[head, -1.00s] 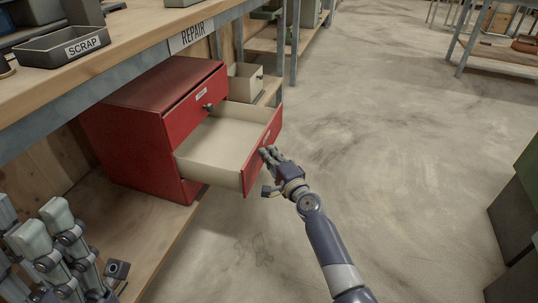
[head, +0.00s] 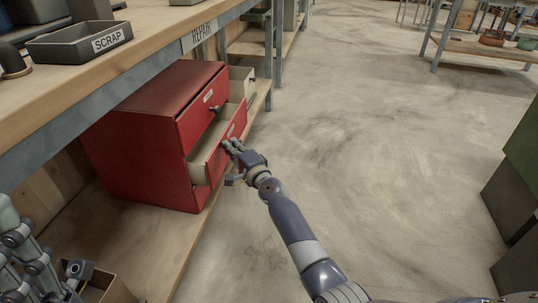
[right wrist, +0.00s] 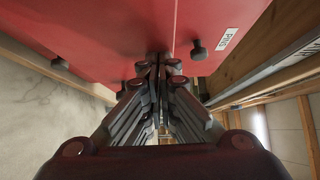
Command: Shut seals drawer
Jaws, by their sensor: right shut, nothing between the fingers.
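A red cabinet (head: 145,155) stands on the low shelf under the bench. Its lower drawer (head: 199,170) is pulled partly out, with the pale inside showing. That drawer's label is too small to read. The upper drawer (head: 204,104) is shut. My right gripper (head: 231,147) is shut and empty, its fingertips at the lower drawer's red front. The right wrist view shows the closed fingers (right wrist: 157,60) against red fronts, beside a dark knob (right wrist: 198,50) and a label (right wrist: 229,41) reading PINS upside down. My left gripper (head: 35,262) is at the lower left; its fingertips are unclear.
The bench (head: 100,75) with a SCRAP tray (head: 78,45) overhangs the cabinet. A pale box with a drawer (head: 240,82) stands behind the cabinet. An open box (head: 105,285) is at the lower left. The floor (head: 370,150) to the right is clear.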

